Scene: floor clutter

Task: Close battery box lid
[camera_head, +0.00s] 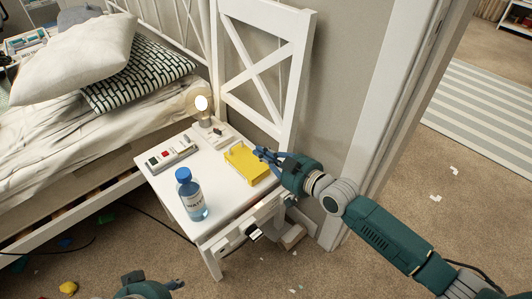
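A yellow box (247,163), which looks like the battery box, sits on the white seat of a chair (210,221). A raised yellow edge shows along its left side; whether this is the lid, and how far it stands open, is too small to tell. My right gripper (262,155) reaches in from the right, its dark blue fingers at the box's upper right edge. I cannot tell whether they touch it or how far apart they are. My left gripper (172,285) shows only partly at the bottom edge, away from the chair.
A water bottle (191,195) stands at the seat's front left. A grey device with red and green buttons (165,154) and a lit bulb on a base (202,105) are behind. A bed (70,135) is left, a door frame (385,110) right. Small clutter lies on the carpet.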

